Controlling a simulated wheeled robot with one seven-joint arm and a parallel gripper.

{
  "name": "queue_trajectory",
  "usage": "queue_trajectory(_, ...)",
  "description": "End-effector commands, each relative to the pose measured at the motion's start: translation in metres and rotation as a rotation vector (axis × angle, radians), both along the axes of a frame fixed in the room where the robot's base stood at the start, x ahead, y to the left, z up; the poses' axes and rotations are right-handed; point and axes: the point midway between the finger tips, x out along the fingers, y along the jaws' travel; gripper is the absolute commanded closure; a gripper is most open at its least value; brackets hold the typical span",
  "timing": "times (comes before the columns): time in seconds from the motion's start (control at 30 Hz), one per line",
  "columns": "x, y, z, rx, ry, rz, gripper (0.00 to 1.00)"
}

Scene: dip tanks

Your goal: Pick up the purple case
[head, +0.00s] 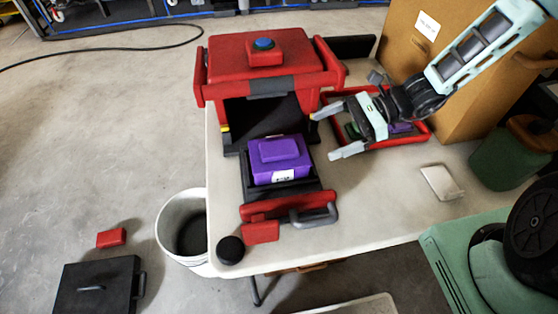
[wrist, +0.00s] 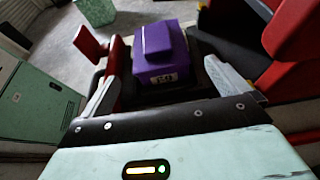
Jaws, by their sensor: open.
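The purple case (head: 278,160) sits upright in the black pulled-out drawer (head: 252,187) of a red machine (head: 258,62) on the table. It has a raised lid block and a small white label on its front. My gripper (head: 322,134) is open and empty, to the right of the case and apart from it. In the wrist view the purple case (wrist: 162,55) shows ahead, between and beyond the two open fingers (wrist: 170,90), with its label facing the camera.
A red-rimmed tray (head: 417,141) with small green and purple items lies under my arm. A red drawer front with a grey handle (head: 312,215) sticks out toward the table's front. A white block (head: 441,182) lies at right. A white bucket (head: 172,225) stands left of the table.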

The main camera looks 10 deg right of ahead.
Motion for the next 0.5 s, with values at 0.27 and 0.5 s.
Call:
queue_trajectory(0.27,-0.001,0.049,-0.02,0.001,0.001,0.003,0.0)
queue_trajectory(0.5,-0.001,0.064,-0.027,0.0,0.0,0.003,0.0)
